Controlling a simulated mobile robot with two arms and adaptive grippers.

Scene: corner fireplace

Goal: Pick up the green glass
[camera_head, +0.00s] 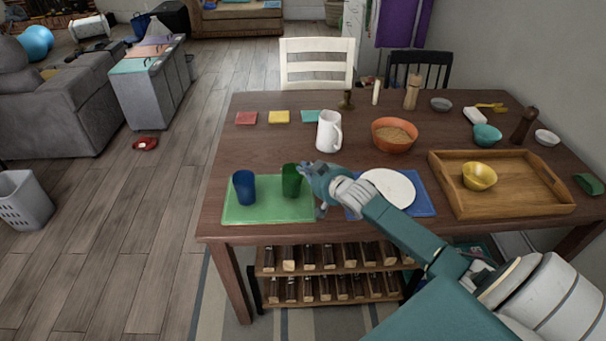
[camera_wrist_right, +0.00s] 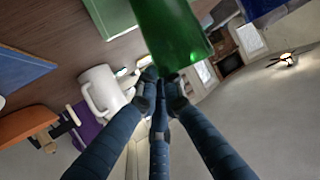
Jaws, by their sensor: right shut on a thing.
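The green glass (camera_head: 291,181) is upright at the right part of the green placemat (camera_head: 268,214), beside a blue cup (camera_head: 244,187). My right gripper (camera_head: 309,178) reaches it from the right and is shut on it. In the right wrist view, the fingers (camera_wrist_right: 160,84) meet at the green glass (camera_wrist_right: 172,35), which fills the top middle. I cannot tell whether the glass's base touches the mat. My left gripper is out of view.
A white plate (camera_head: 388,187) on a blue mat lies under my right forearm. A white pitcher (camera_head: 328,131) and an orange bowl (camera_head: 394,144) stand behind. A wooden tray (camera_head: 540,203) with a yellow bowl (camera_head: 479,177) is at right.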

